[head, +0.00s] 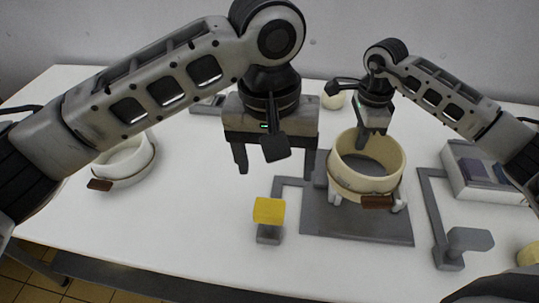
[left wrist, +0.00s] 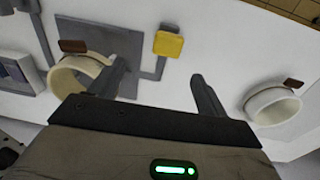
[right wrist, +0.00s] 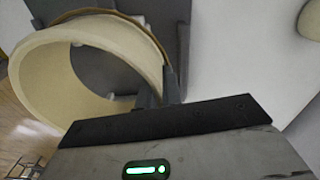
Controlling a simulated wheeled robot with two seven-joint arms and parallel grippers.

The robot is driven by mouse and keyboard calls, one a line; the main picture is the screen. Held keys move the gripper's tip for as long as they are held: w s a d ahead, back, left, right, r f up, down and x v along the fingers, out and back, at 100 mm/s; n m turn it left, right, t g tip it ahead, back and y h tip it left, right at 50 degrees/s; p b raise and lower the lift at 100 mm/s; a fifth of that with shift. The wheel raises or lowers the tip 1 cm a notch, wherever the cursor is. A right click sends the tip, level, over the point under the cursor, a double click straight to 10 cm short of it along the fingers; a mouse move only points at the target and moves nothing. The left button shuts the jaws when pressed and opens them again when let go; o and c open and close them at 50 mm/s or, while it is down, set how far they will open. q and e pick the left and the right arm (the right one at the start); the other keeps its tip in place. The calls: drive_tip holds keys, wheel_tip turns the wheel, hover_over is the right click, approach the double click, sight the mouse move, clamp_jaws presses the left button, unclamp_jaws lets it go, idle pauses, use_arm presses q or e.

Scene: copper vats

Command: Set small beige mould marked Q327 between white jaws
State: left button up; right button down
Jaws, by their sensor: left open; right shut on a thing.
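A beige ring-shaped mould (head: 366,187) with a brown tag (head: 376,202) is over the grey base plate (head: 320,226). No marking is legible. My right gripper (head: 366,140) is shut on its far wall; the right wrist view shows the fingers (right wrist: 160,92) on either side of the wall of the mould (right wrist: 40,75). White jaws (head: 399,206) show under and beside the mould; whether it rests between them is unclear. My left gripper (head: 275,166) is open and empty above the table, left of the plate; its fingers (left wrist: 158,72) are apart in the left wrist view.
Another pale ring with a brown tag (head: 127,160) stands at the left. A yellow block on a grey stand (head: 269,210) is by the plate. A grey paddle (head: 470,239) and a box (head: 480,172) are at right. The white table's (head: 190,220) front left is clear.

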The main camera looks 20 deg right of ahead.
sight(269, 207)
use_arm(q)
drive_tip(key=shift+y, duration=0.3)
drive_tip(key=f, duration=1.1)
drive_tip(key=shift+w+a+f, duration=0.15)
drive_tip(key=shift+a+f, duration=0.1)
drive_tip(key=shift+a, duration=0.1)
drive_tip(key=c, duration=1.1)
drive_tip(key=shift+o, duration=0.2)
drive_tip(key=shift+f, duration=0.1)
